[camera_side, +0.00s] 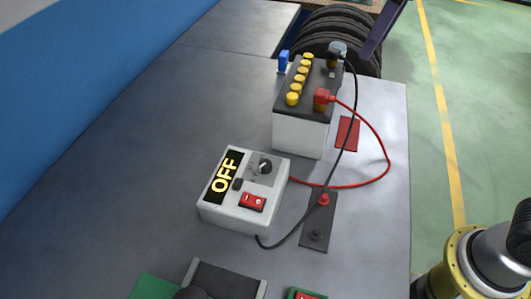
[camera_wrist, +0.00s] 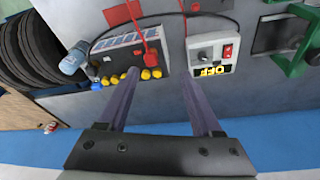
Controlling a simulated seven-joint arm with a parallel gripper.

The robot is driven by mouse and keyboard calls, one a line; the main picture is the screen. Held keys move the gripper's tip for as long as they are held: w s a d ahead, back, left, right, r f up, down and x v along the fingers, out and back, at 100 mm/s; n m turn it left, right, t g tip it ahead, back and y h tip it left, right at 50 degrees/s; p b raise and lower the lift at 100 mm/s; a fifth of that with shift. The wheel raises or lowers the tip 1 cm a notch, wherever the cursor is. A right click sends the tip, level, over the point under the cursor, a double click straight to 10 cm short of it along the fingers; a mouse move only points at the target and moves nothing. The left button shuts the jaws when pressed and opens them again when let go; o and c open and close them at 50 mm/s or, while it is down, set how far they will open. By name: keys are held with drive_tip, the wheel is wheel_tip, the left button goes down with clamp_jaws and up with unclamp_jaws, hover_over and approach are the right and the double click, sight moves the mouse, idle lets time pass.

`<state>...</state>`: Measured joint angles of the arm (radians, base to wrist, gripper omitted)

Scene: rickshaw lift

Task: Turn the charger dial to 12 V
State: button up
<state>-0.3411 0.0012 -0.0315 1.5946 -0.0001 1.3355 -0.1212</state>
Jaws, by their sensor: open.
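The white charger box (camera_side: 232,215) stands on the grey bench in the side view, its display (camera_side: 224,177) lit with "OFF". Its dial (camera_side: 265,166) is a round black knob on a grey panel at the box's far right corner. The dial's markings are too small to read. A red rocker switch (camera_side: 252,201) sits below it. In the wrist view the dial (camera_wrist: 203,55) shows just right of the right finger. My gripper (camera_wrist: 160,73) is open and empty, its fingers apart with bench between them. It touches neither dial nor box.
A battery (camera_side: 299,136) with yellow caps stands behind the charger; red and black clamps sit at its terminals. Red and black cables (camera_side: 389,165) loop along its right. A dark plate with posts (camera_side: 318,233) lies right of the charger. Tyres (camera_side: 340,30) are behind. The left bench is clear.

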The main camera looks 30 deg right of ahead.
drive_tip(key=w+a+f+n+g, duration=0.1)
drive_tip(key=w+a+f, duration=0.2)
drive_tip(key=a, duration=0.3)
drive_tip(key=w+a+f+n+g, duration=0.1)
drive_tip(key=w+a+f, duration=0.1)
drive_tip(key=a, duration=0.3)
drive_tip(key=n+h, duration=0.1)
drive_tip(key=n, duration=0.1)
hover_over(265, 163)
wheel_tip(265, 163, down, 6)
drive_tip(key=f, duration=0.1)
drive_tip(key=shift+g, duration=0.3)
wheel_tip(265, 163, down, 13)
drive_tip(key=shift+f, duration=0.1)
clamp_jaws()
